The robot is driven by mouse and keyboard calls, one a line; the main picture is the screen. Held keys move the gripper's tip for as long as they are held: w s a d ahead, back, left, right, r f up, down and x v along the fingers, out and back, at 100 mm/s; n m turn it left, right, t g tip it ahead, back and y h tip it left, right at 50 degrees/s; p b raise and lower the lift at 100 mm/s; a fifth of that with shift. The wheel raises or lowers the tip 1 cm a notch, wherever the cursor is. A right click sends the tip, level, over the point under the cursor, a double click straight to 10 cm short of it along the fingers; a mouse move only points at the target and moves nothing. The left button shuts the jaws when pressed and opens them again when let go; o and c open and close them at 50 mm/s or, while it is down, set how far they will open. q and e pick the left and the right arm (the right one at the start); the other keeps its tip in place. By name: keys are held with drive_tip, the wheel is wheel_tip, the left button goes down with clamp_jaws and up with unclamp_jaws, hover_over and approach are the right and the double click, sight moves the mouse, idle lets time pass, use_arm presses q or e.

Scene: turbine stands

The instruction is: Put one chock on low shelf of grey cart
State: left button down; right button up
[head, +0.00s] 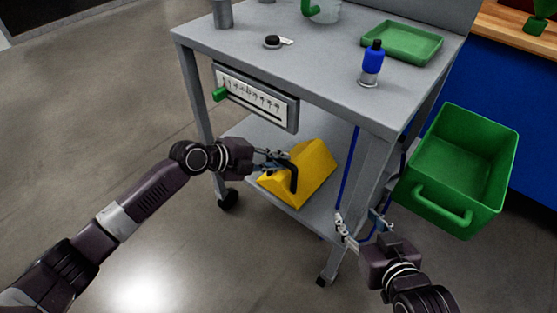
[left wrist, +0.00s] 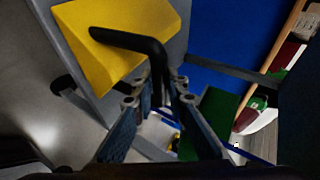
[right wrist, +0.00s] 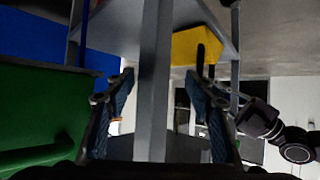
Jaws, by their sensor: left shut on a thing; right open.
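The grey cart (head: 375,122) stands in the middle of the head view. The yellow chock (head: 312,165) with a black handle is at its low shelf (head: 246,129), under the tabletop. It also shows in the left wrist view (left wrist: 90,55) and the right wrist view (right wrist: 193,46). My left gripper (head: 288,163) is shut on the chock's black handle, reaching in from the left. Whether the chock's base rests fully on the shelf I cannot tell. My right gripper (head: 358,228) is open and empty near the cart's front right leg, which shows between its fingers in the right wrist view.
A green bin (head: 450,170) hangs or stands at the cart's right side, close to my right gripper. The cart top holds a green tray (head: 402,42), a blue bottle (head: 372,60) and a dark round item (head: 272,41). A gauge panel (head: 255,97) hangs below the top edge. Floor at left is clear.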

sight(357, 199)
use_arm(q)
drive_tip(key=shift+f+b, duration=0.4)
drive_tip(key=shift+b, duration=0.05)
use_arm(e)
drive_tip(key=shift+w+a+r+t+y, duration=0.25)
drive_tip(key=shift+w+r+t, duration=0.35)
drive_tip(key=shift+r, duration=0.3)
drive_tip(key=shift+w+a+r+t+y, duration=0.15)
drive_tip(key=shift+w+a+r+t, duration=0.1)
drive_tip(key=shift+w+r+t, duration=0.5)
idle(1.1)
